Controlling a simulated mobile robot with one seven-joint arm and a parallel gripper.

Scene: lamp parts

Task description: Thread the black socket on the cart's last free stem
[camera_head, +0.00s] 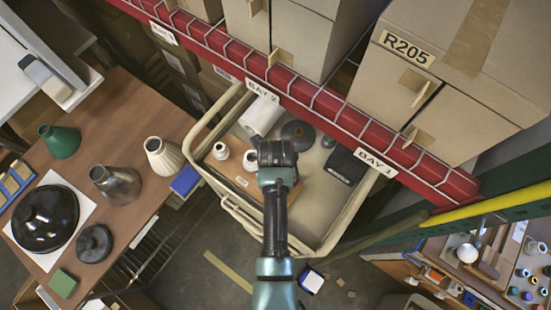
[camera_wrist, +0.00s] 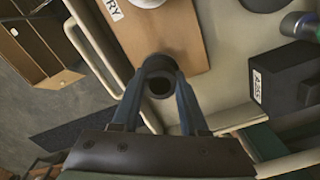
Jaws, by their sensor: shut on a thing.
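My gripper (camera_wrist: 160,82) is shut on the black socket (camera_wrist: 159,63), a short dark cylinder with a round opening facing the wrist camera. It holds it over or beside the edge of a wooden board (camera_wrist: 178,40); I cannot tell the height. In the head view my gripper (camera_head: 275,172) is over the cart (camera_head: 318,232), and the arm hides the socket. The board (camera_head: 240,183) lies on the cart with white sockets (camera_head: 221,151) on it. One white socket (camera_wrist: 148,2) is cut off by the wrist view's top edge. The free stem is not visible.
A black box (camera_wrist: 285,80) stands on the cart, right of my gripper. A white roll (camera_head: 262,115) and a dark round base (camera_head: 298,134) are at the back. The cart's raised rim and the red shelf beam (camera_head: 310,97) are close. A table with lampshades stands left.

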